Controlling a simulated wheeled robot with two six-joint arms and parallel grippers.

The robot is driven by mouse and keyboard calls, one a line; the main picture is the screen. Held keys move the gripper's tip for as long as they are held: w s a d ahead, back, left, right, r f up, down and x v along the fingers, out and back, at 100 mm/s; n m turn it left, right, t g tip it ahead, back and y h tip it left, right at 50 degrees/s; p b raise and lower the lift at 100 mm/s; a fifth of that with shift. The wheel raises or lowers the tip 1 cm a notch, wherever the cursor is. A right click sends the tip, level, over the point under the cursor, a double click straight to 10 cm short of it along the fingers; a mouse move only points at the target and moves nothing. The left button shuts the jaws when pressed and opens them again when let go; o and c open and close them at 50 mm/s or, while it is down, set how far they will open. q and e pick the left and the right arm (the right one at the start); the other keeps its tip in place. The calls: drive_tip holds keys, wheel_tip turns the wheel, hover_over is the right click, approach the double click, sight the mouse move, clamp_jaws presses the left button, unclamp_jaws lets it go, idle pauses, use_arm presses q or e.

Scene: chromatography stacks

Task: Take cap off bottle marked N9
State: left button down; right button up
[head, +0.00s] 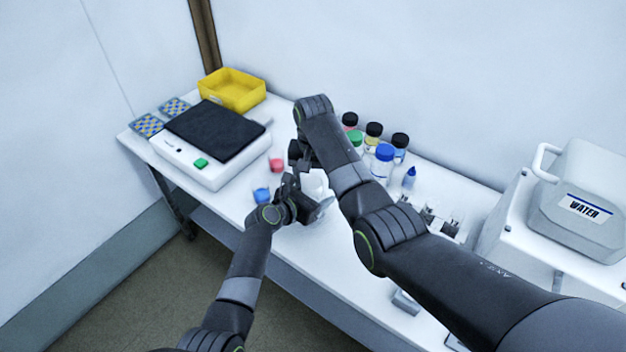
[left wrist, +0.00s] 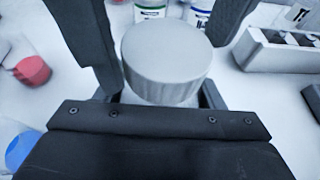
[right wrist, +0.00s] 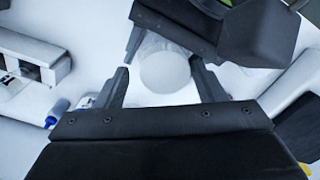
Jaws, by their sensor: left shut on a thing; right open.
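A white bottle (head: 316,183) stands at the front of the bench, mostly hidden by my arms. No N9 mark is readable. Its round white cap (left wrist: 166,62) is large in the left wrist view, and the cap top (right wrist: 165,72) shows from above in the right wrist view. My left gripper (head: 308,200) is shut on the bottle from the front, below the cap. My right gripper (right wrist: 160,68) is open above the bottle, its fingers on either side of the cap with gaps. In the head view the right gripper (head: 300,158) is partly hidden by its arm.
Several capped bottles, one blue-capped (head: 385,152), stand behind. A red cap-like piece (head: 277,165) and a blue one (head: 261,195) lie left. A black-topped device (head: 215,131), yellow bin (head: 232,90), small rack (head: 440,222) and WATER container (head: 580,207) are around.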

drive_tip(key=r, duration=0.3)
drive_tip(key=shift+s+a+r, duration=0.15)
drive_tip(key=shift+a+r, duration=0.15)
drive_tip(key=shift+a, duration=0.05)
drive_tip(key=shift+c, duration=0.5)
drive_tip(key=m, duration=0.1)
drive_tip(key=r+m, duration=0.1)
drive_tip(key=m, duration=0.2)
drive_tip(key=shift+d+r+m, duration=0.1)
drive_tip(key=shift+r+m, duration=0.25)
drive_tip(key=shift+m, duration=0.05)
drive_tip(key=m, duration=0.1)
drive_tip(key=r+m, duration=0.1)
drive_tip(key=m, duration=0.3)
drive_tip(key=shift+r, duration=0.35)
drive_tip(key=shift+f, duration=0.35)
wheel_tip(320, 180, down, 7)
drive_tip(key=shift+f, duration=0.15)
